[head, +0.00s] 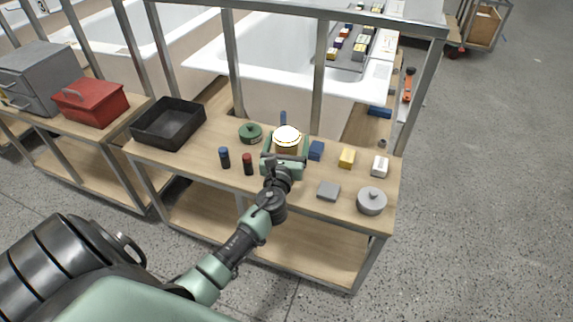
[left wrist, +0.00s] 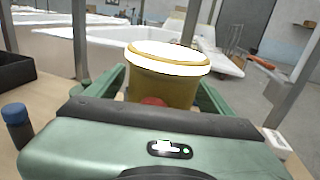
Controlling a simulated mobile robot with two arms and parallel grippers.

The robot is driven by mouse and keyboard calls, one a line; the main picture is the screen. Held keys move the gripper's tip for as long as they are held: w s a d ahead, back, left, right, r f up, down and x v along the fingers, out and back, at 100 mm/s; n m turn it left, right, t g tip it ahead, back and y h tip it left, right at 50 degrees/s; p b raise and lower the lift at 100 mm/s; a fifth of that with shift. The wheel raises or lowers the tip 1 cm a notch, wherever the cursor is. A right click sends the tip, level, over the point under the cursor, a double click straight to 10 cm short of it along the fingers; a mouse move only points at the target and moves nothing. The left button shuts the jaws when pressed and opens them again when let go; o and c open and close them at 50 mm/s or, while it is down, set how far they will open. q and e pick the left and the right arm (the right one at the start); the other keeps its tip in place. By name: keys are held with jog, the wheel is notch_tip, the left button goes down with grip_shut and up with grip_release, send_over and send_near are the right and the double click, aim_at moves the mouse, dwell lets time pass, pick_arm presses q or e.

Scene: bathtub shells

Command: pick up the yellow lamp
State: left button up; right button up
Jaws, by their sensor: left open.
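The yellow lamp (head: 287,138) stands on the wooden bench, with a bright white glowing top and a yellow body. In the left wrist view the lamp (left wrist: 165,85) is large, upright and straight ahead. My left gripper (head: 286,148) reaches in from the left and is open. Its green fingers lie on either side of the lamp; in the left wrist view the gripper (left wrist: 165,98) shows a finger left and right of it. I cannot tell whether the fingers touch it. The lamp's lower part is hidden by my gripper body. My right gripper is not in view.
Near the lamp are a green lidded pot (head: 251,133), a blue bottle (head: 224,158), a red bottle (head: 248,164), a blue block (head: 316,151) and a yellow block (head: 347,158). A grey pot (head: 371,201) sits near the right edge. A black tray (head: 168,123) is left. Metal posts rise behind.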

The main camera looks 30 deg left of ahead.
pick_arm(q)
grip_shut()
